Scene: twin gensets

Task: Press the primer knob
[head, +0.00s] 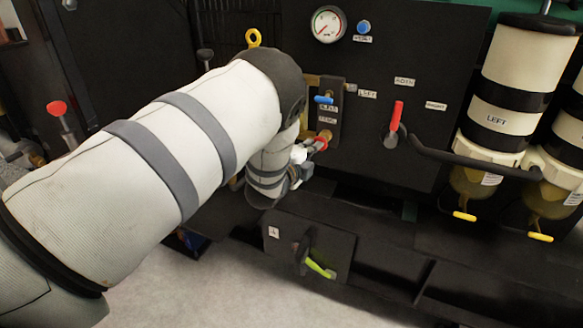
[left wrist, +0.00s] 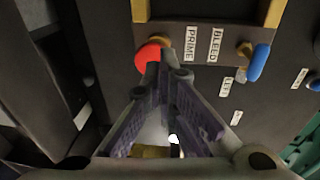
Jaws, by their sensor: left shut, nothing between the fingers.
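The primer knob is red and round; it shows in the left wrist view (left wrist: 147,57) beside the PRIME label (left wrist: 191,44). In the head view the red knob (head: 322,142) is partly hidden by my left gripper. My left gripper (head: 305,150) is shut and empty, with its tips at the knob; in the left wrist view the fingertips (left wrist: 167,72) overlap the knob's right edge. I cannot tell whether they touch it. A blue bleed lever (left wrist: 259,63) sits on the same plate, beside the BLEED label (left wrist: 216,46). My right gripper is not in view.
A gauge (head: 328,24), a blue button (head: 363,27) and a red lever (head: 395,118) sit on the dark panel. White filter canisters (head: 520,75) stand at the right. A green-yellow lever (head: 320,269) is low in front. A yellow ring (head: 253,38) stands above my arm.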

